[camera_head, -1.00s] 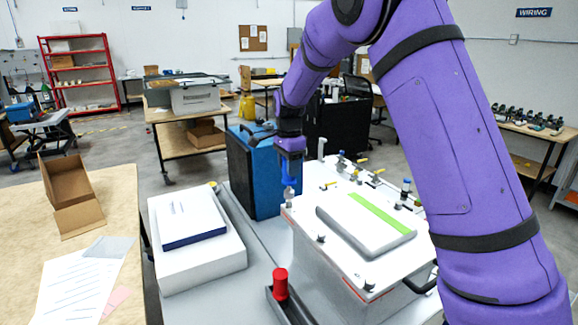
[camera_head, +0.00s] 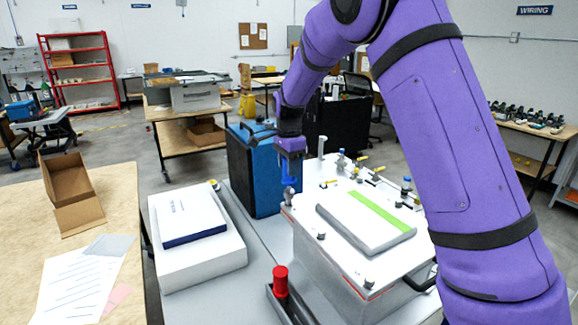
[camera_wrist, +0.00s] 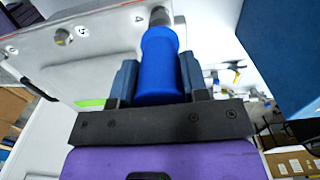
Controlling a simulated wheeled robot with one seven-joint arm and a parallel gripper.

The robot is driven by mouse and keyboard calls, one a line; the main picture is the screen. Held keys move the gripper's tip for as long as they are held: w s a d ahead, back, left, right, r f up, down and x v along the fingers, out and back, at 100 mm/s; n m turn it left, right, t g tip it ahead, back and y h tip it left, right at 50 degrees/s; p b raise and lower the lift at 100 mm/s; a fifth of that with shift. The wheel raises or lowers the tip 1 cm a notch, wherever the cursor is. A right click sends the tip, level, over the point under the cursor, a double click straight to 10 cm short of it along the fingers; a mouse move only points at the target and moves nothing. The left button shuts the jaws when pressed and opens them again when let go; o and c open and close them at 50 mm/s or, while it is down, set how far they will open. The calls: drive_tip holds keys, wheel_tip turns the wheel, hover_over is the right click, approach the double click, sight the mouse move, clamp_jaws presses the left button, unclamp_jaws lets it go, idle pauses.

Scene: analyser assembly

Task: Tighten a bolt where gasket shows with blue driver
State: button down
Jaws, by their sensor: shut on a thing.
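My gripper (camera_head: 290,177) is shut on the blue driver (camera_head: 289,188), which points down at the far left corner of the analyser's white lid (camera_head: 310,206). In the wrist view the blue driver (camera_wrist: 160,62) sits between the two fingers, with its tip at a bolt (camera_wrist: 159,17) on the lid's corner. I cannot tell whether the tip is seated on the bolt head. Other dark bolts (camera_head: 321,236) stand on the lid. A thin red gasket line (camera_head: 377,295) shows under the lid's front edge.
A red driver (camera_head: 281,281) stands in a dark holder at the bench front. White boxes (camera_head: 190,215) lie left of the analyser. A blue case (camera_head: 254,172) stands close behind my gripper.

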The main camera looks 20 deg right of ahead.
drive_tip(key=shift+f, duration=0.95)
idle(0.6)
drive_tip(key=c, duration=1.3)
unclamp_jaws()
clamp_jaws()
drive_tip(key=m, duration=0.4)
drive_tip(key=shift+m, duration=0.3)
drive_tip(key=m, duration=0.3)
drive_tip(key=shift+m, duration=0.4)
drive_tip(key=m, duration=0.3)
drive_tip(key=shift+f+m, duration=0.1)
drive_tip(key=shift+m, duration=0.3)
drive_tip(key=m, duration=0.5)
drive_tip(key=shift+o, duration=1.1)
unclamp_jaws()
drive_tip(key=shift+m, duration=0.6)
drive_tip(key=o, duration=0.3)
